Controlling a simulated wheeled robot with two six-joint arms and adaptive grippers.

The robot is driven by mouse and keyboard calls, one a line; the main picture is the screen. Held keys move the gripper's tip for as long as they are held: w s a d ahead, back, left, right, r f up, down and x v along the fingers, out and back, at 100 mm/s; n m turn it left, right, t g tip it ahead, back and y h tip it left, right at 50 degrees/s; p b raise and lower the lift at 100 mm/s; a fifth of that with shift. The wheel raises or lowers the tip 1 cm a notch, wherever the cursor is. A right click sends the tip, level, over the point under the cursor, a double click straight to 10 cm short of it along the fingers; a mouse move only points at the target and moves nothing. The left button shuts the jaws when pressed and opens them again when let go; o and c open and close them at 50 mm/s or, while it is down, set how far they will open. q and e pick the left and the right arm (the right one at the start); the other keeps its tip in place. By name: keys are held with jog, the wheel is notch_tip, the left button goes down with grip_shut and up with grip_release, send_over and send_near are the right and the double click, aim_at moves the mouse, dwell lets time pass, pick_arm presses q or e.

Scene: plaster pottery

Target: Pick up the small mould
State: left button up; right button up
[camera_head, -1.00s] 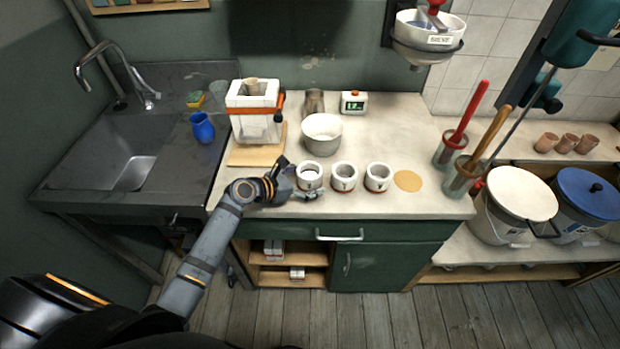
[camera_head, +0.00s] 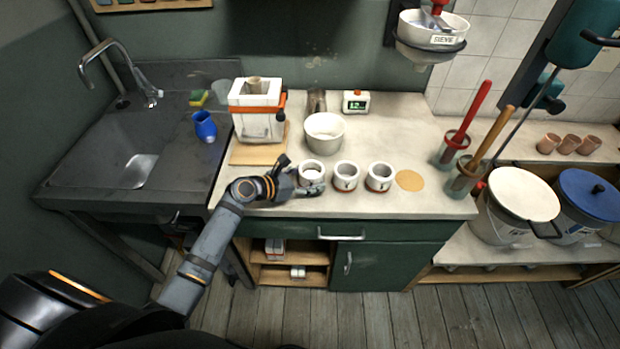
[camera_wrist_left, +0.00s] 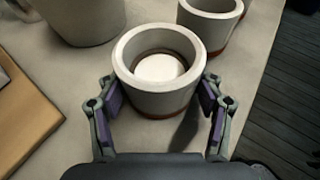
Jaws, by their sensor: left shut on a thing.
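Three small white round moulds with reddish bases stand in a row near the front of the counter. The leftmost mould (camera_head: 311,174) is at my left gripper (camera_head: 304,182). In the left wrist view this mould (camera_wrist_left: 160,102) sits between the two fingers of the gripper (camera_wrist_left: 160,112), which are shut on its sides. White material shows inside it. It looks upright and at counter level; I cannot tell whether it is lifted. The middle mould (camera_head: 345,177) and the right mould (camera_head: 379,178) stand apart to its right. My right gripper is not in view.
A white bowl (camera_head: 324,135) stands behind the moulds. A large strapped mould (camera_head: 257,112) stands on a wooden board (camera_head: 252,156) at the back left. A tan disc (camera_head: 410,180) lies right of the row. The counter's front edge is close.

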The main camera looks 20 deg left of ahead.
pick_arm(q)
jog(key=shift+r, duration=0.9)
jog(key=s+d+r, duration=0.7)
jog(key=s+r, duration=0.4)
jog(key=s, duration=0.1)
jog(key=shift+p, duration=0.4)
jog(key=shift+r, duration=0.1)
jog(key=shift+a, duration=0.1)
dwell(1.2)
